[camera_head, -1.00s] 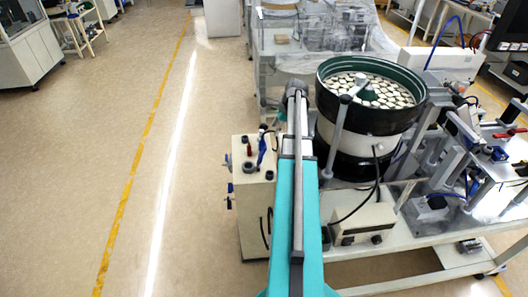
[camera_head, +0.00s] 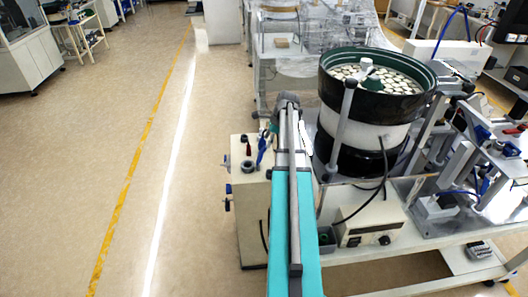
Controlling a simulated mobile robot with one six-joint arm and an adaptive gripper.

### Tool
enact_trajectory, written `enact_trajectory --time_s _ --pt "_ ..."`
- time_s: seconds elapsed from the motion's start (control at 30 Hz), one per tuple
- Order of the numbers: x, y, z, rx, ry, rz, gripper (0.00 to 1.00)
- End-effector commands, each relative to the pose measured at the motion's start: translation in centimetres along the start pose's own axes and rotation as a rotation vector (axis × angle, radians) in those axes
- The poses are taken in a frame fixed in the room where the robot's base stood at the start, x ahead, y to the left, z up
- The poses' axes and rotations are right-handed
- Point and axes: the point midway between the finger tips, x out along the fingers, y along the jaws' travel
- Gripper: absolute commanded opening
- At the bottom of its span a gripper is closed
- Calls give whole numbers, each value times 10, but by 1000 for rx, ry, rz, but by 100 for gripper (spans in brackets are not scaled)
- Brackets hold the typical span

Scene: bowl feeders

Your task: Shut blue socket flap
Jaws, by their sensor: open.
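The cream control box (camera_head: 252,225) has a red-handled tool and a blue-handled tool (camera_head: 262,148) on top. A large bowl feeder (camera_head: 350,130) full of pale discs stands close right of my arm, on a bench with a controller (camera_head: 368,223). The floor (camera_head: 90,150) at left is clear.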

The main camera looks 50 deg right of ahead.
Motion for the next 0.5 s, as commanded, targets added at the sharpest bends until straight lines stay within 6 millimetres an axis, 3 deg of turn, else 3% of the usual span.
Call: enact_trajectory --time_s 0.2,0.5 --pt "22 0 -2 -1 0 0 71" --pt "38 0 -1 -1 0 0 71"
